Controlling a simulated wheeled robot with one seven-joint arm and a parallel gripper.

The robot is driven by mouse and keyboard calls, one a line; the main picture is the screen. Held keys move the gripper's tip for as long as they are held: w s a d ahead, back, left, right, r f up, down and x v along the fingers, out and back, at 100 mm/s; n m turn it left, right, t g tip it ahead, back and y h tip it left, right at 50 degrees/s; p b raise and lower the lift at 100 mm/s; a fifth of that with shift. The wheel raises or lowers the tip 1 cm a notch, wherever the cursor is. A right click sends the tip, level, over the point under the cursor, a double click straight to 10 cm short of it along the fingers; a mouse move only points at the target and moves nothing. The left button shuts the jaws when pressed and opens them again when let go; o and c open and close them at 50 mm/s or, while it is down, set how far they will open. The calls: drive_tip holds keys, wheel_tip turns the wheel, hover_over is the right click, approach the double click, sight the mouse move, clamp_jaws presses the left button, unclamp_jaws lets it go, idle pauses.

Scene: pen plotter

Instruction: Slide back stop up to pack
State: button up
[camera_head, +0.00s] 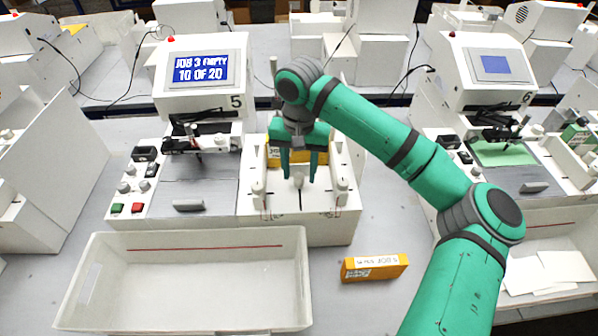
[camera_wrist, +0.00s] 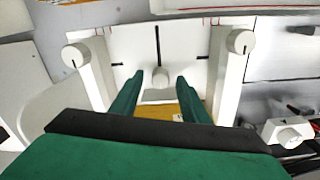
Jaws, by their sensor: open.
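My gripper (camera_head: 299,174) points down over the white feed tray beside plotter 5, with its two green fingers apart. A small white knob-topped stop (camera_head: 299,183) shows between and just in front of the fingers; it also shows in the wrist view (camera_wrist: 156,95), at the end of a dark slot. I cannot tell whether the fingers touch it. An orange-yellow pack (camera_head: 273,158) lies in the tray behind the stop, partly hidden by my gripper; its edge shows in the wrist view (camera_wrist: 152,111). A gap between stop and pack is hard to judge.
White side guides with round knobs (camera_head: 341,185) flank the tray. Plotter 5 (camera_head: 203,75) reads "JOB 3 EMPTY 10 OF 20".

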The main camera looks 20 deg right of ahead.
sight(299, 161)
drive_tip(key=shift+f, duration=0.45)
drive_tip(key=shift+c, duration=0.4)
clamp_jaws()
drive_tip(key=shift+w+d, duration=0.3)
drive_tip(key=shift+w, duration=0.65)
drive_tip(key=shift+w+d, duration=0.25)
drive_tip(key=shift+w, duration=0.7)
drive_tip(key=shift+o, duration=0.4)
unclamp_jaws()
wheel_tip(299, 161, up, 11)
